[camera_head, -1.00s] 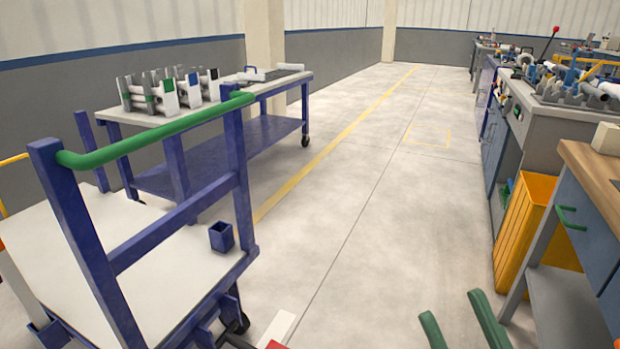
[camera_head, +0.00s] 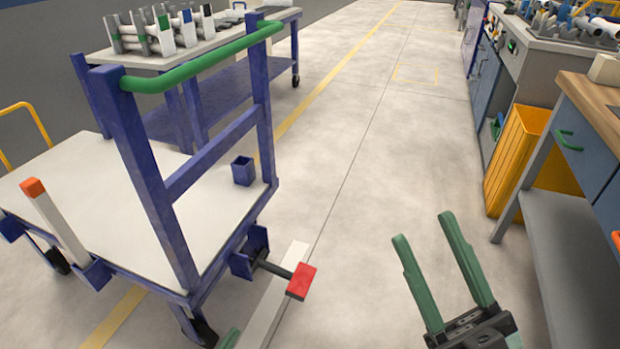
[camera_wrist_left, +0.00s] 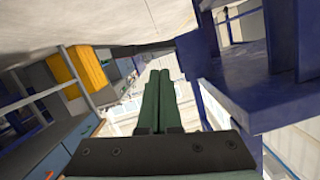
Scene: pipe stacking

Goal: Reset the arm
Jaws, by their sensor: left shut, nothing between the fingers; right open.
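My left gripper is shut and empty in the left wrist view (camera_wrist_left: 160,76), its two green fingers side by side. In the head view only a green tip of it (camera_head: 230,339) shows at the bottom edge, near a white bar; the rest is out of frame. My right gripper (camera_head: 425,229) is open and empty over the bare floor at the lower right of the head view. Its two green fingers point up the picture, apart from each other.
A blue cart (camera_head: 225,240) with a green handle (camera_head: 205,60) stands at the left. A white bar (camera_head: 276,300) and red block (camera_head: 300,281) are by its lower right corner. A workbench (camera_head: 592,100) and yellow bin (camera_head: 522,160) are at the right. The floor between is clear.

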